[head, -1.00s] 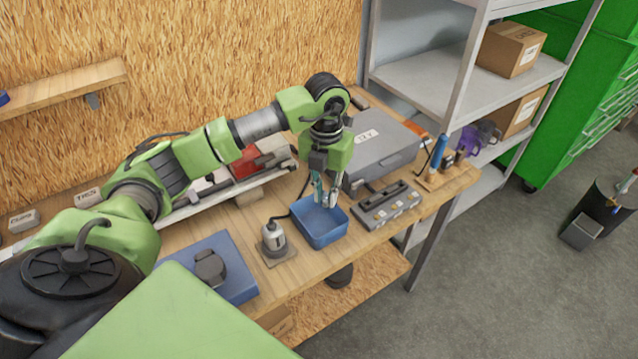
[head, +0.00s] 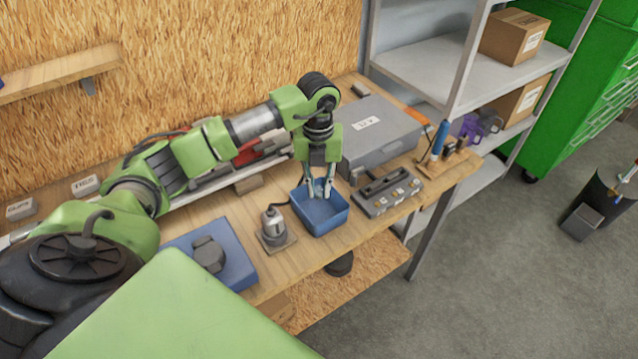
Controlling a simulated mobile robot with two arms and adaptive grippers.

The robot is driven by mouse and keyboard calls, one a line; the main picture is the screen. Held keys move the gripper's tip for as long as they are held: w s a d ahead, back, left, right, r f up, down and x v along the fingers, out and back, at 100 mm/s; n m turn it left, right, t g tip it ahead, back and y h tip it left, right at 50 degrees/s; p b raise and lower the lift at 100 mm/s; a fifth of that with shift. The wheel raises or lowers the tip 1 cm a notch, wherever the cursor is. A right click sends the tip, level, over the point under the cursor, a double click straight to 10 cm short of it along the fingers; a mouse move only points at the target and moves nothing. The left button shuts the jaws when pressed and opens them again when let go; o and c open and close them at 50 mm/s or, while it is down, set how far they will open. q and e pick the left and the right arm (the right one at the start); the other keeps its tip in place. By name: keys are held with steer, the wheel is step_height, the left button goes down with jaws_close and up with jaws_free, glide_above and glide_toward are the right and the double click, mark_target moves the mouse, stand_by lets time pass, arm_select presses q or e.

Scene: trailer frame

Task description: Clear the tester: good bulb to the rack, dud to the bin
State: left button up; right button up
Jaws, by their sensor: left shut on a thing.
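My left gripper (head: 319,192) points down over the blue bin (head: 334,225), its fingertips at or just inside the opening. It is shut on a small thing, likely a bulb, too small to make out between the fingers. To the right of the bin is a grey block (head: 376,203) with a dark slotted bar and small pale and yellow spots along its front. To the left is a small silver device (head: 272,222) with a cable on a square base. I cannot tell for certain which is the tester or the rack. My right gripper is not in view.
A grey case (head: 385,142) stands behind the block. A wooden tool holder (head: 450,163) with a blue-handled tool is at the bench's right end. A blue mat or box (head: 238,277) with a dark round part lies front left. Grey shelves (head: 440,75) stand beyond the bench.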

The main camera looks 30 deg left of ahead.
mark_target(319, 198)
arm_select(q)
steer(key=shift+f+b, duration=2)
steer(key=shift+f, duration=1.05)
steer(key=shift+f, duration=0.15)
steer(key=o, duration=1.2)
steer(key=shift+o, duration=0.2)
steer(key=shift+r+p, duration=2.25)
steer(key=shift+r, duration=1.3)
steer(key=shift+f, duration=0.1)
